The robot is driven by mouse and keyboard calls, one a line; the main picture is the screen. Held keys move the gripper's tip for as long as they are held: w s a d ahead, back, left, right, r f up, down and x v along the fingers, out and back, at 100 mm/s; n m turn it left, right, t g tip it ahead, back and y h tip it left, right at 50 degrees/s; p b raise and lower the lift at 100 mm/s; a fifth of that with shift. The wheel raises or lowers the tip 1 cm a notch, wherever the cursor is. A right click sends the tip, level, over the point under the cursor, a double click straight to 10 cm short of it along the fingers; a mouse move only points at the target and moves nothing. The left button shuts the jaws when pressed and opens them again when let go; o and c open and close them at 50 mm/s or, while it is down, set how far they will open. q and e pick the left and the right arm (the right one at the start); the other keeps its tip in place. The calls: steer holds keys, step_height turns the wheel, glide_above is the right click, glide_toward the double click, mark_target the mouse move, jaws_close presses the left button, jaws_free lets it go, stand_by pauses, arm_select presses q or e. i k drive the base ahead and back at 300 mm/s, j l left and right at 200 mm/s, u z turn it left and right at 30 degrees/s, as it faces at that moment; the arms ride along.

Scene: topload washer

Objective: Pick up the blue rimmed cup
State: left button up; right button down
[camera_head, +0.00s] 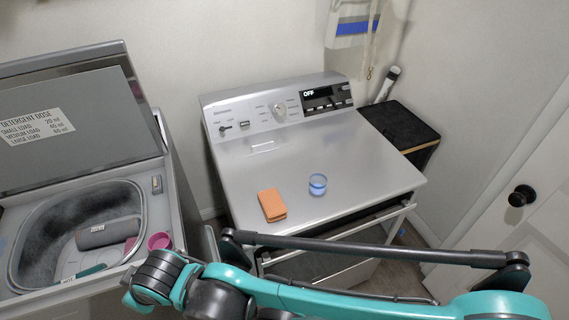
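The blue rimmed cup (318,184) is a small, clear cup with a blue tint. It stands upright on the grey metal top of the machine in the middle, close to its front edge, in the head view. Nothing covers it. One of my teal arms crosses the bottom of the view in front of the machine, apart from the cup. I can make out no gripper fingers on it. No gripper is seen near the cup.
An orange block-like thing (272,205) lies just left of the cup. The open washer (146,205) at left holds a grey roll (104,234); a pink cup (159,241) is by its rim. The control panel (275,108) rises behind. A door (525,230) is at right.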

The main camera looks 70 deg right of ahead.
mark_target(318, 183)
steer(key=z, duration=2.85)
steer(key=j+z, duration=0.25)
steer(key=z, duration=0.15)
steer(key=k+j+z, duration=0.1)
steer(key=z, duration=0.35)
steer(key=j, duration=0.1)
